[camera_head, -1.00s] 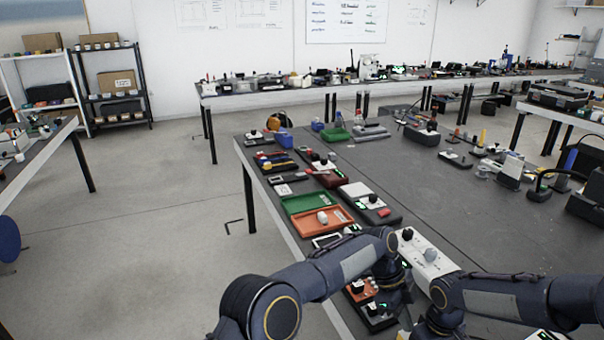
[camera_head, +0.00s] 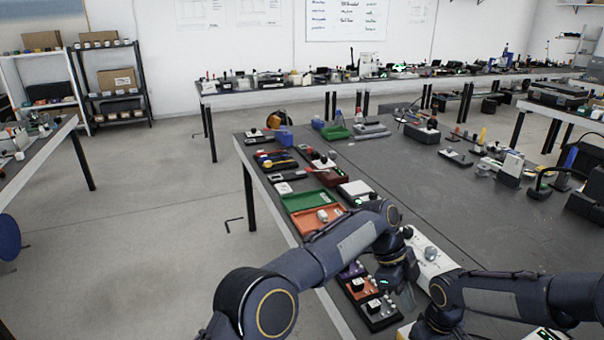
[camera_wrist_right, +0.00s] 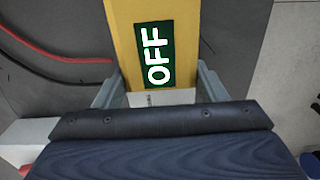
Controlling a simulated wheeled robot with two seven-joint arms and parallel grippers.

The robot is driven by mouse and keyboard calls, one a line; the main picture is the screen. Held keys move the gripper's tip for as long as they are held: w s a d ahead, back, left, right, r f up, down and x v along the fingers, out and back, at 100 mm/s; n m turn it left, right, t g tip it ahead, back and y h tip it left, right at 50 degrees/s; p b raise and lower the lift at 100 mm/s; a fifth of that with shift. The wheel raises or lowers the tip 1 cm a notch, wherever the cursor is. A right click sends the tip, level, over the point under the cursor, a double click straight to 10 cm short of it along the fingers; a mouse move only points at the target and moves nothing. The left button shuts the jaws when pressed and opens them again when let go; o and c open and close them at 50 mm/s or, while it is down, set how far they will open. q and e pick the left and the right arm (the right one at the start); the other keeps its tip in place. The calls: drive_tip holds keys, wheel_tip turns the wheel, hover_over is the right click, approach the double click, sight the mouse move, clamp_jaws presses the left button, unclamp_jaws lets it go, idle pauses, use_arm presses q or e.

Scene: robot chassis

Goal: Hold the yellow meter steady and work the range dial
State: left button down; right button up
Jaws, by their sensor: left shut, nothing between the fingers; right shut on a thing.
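The yellow meter (camera_wrist_right: 152,15) shows in the right wrist view, with a green label (camera_wrist_right: 158,55) reading OFF. My right gripper (camera_wrist_right: 156,88) is shut on it, one finger on each side. In the head view the meter is almost wholly hidden by my right wrist at the bottom; only a pale yellowish edge (camera_head: 404,330) shows there. My left gripper (camera_head: 407,296) points down over the bench, shut and empty, beside that edge. I cannot make out the range dial in either view.
A panel with orange and purple parts and small knobs (camera_head: 372,308) lies left of my left gripper. A white box with knobs (camera_head: 432,262) lies to its right. Orange (camera_head: 300,222) and green (camera_head: 300,201) trays lie farther back. Red and black leads (camera_wrist_right: 70,58) lie near the meter.

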drive_tip(key=o, duration=1.2)
